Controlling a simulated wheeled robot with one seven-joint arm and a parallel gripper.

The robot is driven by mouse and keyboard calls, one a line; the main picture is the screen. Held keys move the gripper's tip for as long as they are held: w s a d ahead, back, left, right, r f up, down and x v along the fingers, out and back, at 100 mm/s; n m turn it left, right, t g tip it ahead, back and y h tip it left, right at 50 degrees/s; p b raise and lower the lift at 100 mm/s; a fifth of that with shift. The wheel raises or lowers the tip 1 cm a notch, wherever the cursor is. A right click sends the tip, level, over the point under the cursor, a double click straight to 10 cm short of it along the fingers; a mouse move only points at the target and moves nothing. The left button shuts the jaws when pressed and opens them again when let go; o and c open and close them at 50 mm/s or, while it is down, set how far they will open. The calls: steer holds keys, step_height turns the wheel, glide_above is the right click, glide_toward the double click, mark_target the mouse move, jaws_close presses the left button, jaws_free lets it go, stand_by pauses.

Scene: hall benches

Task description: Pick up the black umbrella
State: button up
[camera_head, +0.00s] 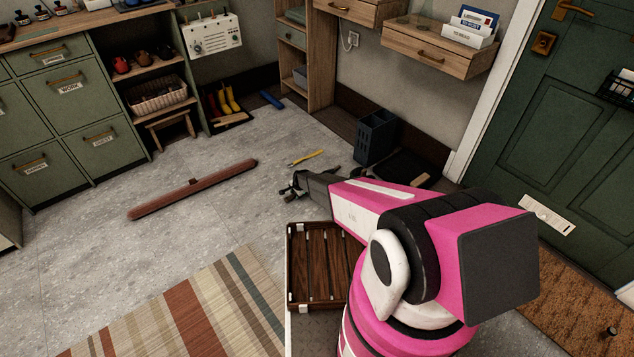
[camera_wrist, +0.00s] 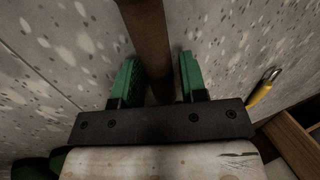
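I cannot make out a black umbrella for certain in either view. My gripper (camera_head: 292,189) is low over the floor left of my arm in the head view. In the wrist view its two green fingers (camera_wrist: 160,75) stand apart. A brown rod-like thing (camera_wrist: 147,35) runs from the top edge down into the gap between them. Gaps show beside it, and whether it lies on the floor below or between the fingers is unclear. In the head view a long reddish-brown roll (camera_head: 190,189) lies on the floor left of my gripper; it may be the same thing.
A yellow-handled tool (camera_head: 306,157) lies just beyond my gripper, also in the wrist view (camera_wrist: 263,91). A dark bin (camera_head: 376,137) stands by the wall beside a dark mat (camera_head: 398,171). A striped rug (camera_head: 190,310) is in front.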

jaws_close()
steer(key=shift+r, duration=0.1)
